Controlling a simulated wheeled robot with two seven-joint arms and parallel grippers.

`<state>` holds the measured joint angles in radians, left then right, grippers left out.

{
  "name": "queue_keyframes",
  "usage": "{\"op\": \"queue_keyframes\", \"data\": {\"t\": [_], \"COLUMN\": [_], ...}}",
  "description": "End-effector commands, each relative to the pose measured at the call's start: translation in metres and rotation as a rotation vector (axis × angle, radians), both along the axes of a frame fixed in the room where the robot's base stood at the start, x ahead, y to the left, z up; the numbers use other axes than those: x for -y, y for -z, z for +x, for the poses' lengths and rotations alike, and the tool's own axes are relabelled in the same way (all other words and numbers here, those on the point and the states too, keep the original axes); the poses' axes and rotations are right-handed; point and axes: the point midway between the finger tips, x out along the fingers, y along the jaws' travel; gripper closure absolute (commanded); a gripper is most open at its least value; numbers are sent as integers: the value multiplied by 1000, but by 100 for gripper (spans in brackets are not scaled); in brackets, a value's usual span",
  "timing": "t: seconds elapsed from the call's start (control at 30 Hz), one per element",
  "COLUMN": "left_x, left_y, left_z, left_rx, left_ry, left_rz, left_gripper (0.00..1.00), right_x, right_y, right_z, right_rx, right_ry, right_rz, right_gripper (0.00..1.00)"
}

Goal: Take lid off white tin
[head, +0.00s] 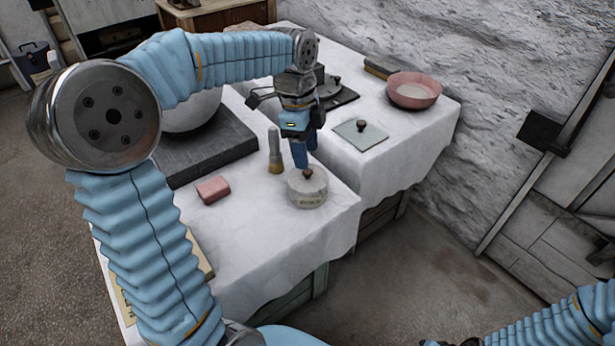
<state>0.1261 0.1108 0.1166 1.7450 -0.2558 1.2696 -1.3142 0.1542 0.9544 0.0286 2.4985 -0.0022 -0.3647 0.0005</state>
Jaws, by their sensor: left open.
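The white tin (308,192) stands upright on the white-clothed table, near its right edge. Its lid, with a small brown knob (308,173), is on top. My left gripper (303,165) points down just above the knob, with its blue fingers open. Whether the fingers are around the knob or only above it I cannot tell. My right arm (560,320) shows at the bottom right; its gripper is not clearly seen.
A brush (275,152) stands just left of the tin. A pink block (213,190) lies further left. A dark slab (205,145) bears a large white sphere (193,110). On the other table are a glass plate with a knob (360,134) and a pink bowl (414,92).

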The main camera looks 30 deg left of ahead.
Motion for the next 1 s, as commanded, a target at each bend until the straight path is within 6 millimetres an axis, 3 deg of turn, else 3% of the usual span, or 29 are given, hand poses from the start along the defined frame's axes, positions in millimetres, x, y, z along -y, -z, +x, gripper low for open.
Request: {"op": "queue_keyframes", "data": {"t": [0.4, 0.7, 1.0], "left_x": [-1, -1, 0], "left_y": [53, 57, 57], "left_z": [6, 6, 6], "left_rx": [-2, 0, 0], "left_ry": [1, 0, 0], "left_rz": [0, 0, 0], "left_gripper": [47, 48, 94], "right_x": [0, 0, 0], "right_y": [3, 2, 3], "right_z": [0, 0, 0], "right_rx": [1, 1, 1], "right_ry": [0, 0, 0], "right_rz": [0, 0, 0], "right_gripper": [57, 57, 57]}}
